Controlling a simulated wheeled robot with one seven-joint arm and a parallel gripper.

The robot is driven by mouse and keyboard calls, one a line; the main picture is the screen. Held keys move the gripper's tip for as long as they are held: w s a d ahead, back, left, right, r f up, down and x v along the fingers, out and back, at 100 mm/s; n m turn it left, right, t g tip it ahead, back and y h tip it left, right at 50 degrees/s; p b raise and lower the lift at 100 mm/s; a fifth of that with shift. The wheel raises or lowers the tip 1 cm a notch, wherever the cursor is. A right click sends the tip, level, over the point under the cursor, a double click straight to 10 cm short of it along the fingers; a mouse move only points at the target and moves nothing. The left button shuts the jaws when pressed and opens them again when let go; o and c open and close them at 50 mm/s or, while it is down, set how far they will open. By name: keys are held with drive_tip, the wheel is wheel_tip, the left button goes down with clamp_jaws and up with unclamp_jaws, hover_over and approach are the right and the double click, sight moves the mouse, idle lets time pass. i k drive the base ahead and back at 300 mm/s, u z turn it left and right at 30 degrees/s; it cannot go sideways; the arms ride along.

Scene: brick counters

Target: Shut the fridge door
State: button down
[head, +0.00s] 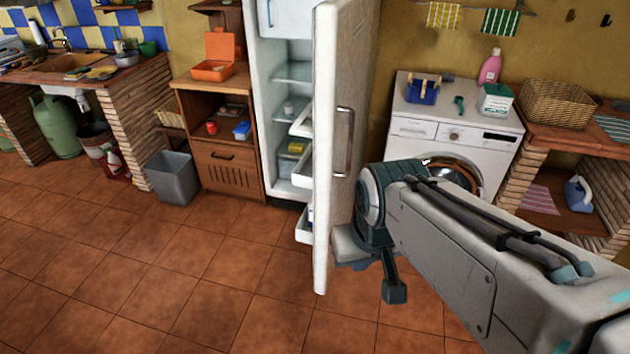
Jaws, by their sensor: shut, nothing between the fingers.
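The fridge (277,50) stands against the back wall with its inside showing. Its white door (322,120) is wide open, swung out toward me and seen nearly edge-on. The door's outer face is on the right and carries a long metal handle (344,142). Shelves and door racks show to the left of the door edge. My gripper (394,289) is low on the right, outer side of the door, below the handle. It is shut and empty. The grey hand overlaps the door's lower edge in the picture; I cannot tell whether they touch.
A washing machine (455,118) with items on top stands behind my arm at right. A wooden cabinet (222,150) adjoins the fridge's left side, with a grey bin (172,178) before it. The tiled floor (180,270) left of the door is clear.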

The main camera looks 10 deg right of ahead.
sight(341, 30)
drive_tip(key=z, duration=0.3)
drive_tip(key=i, duration=0.95)
drive_tip(key=z, duration=0.5)
